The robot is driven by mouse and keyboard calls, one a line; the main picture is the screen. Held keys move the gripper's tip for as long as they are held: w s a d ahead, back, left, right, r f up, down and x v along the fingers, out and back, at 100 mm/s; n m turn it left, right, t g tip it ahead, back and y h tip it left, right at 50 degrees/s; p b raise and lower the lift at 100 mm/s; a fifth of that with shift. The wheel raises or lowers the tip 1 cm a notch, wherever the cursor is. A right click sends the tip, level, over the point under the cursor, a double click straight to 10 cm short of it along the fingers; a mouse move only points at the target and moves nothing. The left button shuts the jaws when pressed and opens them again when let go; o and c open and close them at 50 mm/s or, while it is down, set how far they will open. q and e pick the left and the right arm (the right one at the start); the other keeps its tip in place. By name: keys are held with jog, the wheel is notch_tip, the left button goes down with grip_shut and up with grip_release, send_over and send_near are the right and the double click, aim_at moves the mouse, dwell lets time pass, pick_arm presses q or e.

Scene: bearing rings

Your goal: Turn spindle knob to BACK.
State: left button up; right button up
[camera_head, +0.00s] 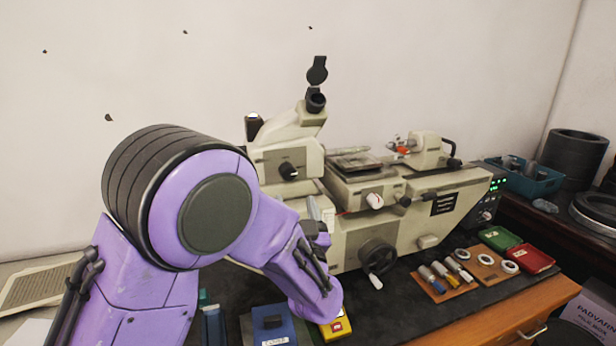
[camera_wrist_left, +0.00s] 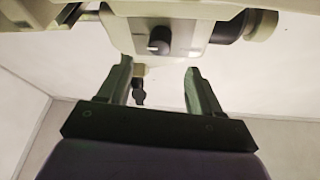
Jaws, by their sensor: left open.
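A pale bench machine (camera_head: 345,225) stands on the dark mat. On its left block is a black knob (camera_head: 288,171), which looks like the spindle knob; I read no label by it. A pale dial with a red mark (camera_head: 375,201) is farther right. My left gripper (camera_head: 319,212) is in front of the machine, below and right of the black knob, partly hidden by my purple wrist. In the left wrist view its two fingers are apart with nothing held, and a black knob (camera_wrist_left: 158,42) shows beyond the fingertips, apart from them. My right gripper is out of view.
A black handwheel (camera_head: 378,257) sits low on the machine front. Blue (camera_head: 272,326) and yellow (camera_head: 337,327) boxes lie below my wrist. Wooden holders with pins and rings (camera_head: 487,268), green (camera_head: 499,238) and red (camera_head: 528,260) trays lie to the right.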

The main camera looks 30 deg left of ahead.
aim_at(289, 177)
pick_arm(q)
jog(key=p+x, duration=0.3)
jog(key=x, duration=0.4)
jog(key=shift+w+a+r, duration=0.1)
jog(key=shift+w+a, duration=0.05)
jog(key=shift+a, duration=0.15)
jog(key=shift+w+a+r, duration=0.2)
jog(key=shift+w+a, duration=0.15)
jog(key=shift+w, duration=0.05)
jog(key=c, duration=1)
